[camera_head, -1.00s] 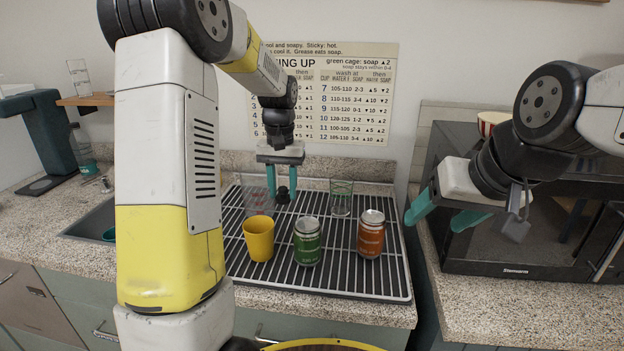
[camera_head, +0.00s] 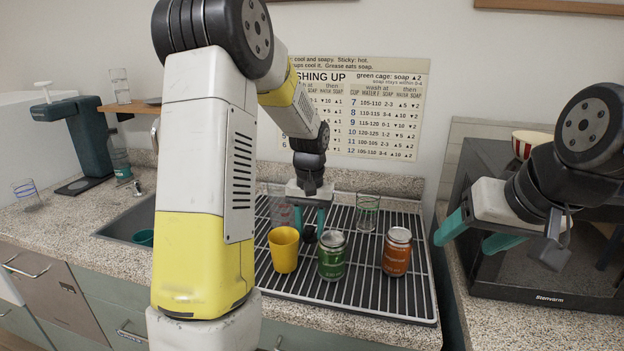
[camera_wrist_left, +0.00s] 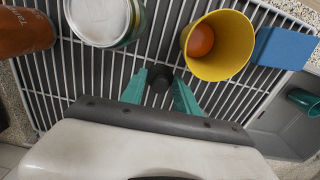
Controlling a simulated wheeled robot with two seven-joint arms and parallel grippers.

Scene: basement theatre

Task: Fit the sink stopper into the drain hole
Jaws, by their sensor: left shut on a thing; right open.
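My left gripper (camera_head: 309,218) is over the wire drying rack, behind the yellow cup and the green can. It is shut on a small dark stopper (camera_head: 309,234), which also shows between the teal fingers in the left wrist view (camera_wrist_left: 158,78). The grey sink (camera_head: 128,222) is left of the rack, partly hidden by my left arm. The drain hole is not visible. A teal cup (camera_head: 144,237) is in the sink. My right gripper (camera_head: 470,236) is open and empty, at the right in front of the black microwave.
The drying rack (camera_head: 340,292) holds a yellow cup (camera_head: 284,250), green can (camera_head: 332,256), orange can (camera_head: 396,251) and clear glasses (camera_head: 367,212). A blue block (camera_wrist_left: 284,48) lies by the yellow cup. The faucet (camera_head: 137,187) stands behind the sink. The microwave (camera_head: 540,270) is at right.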

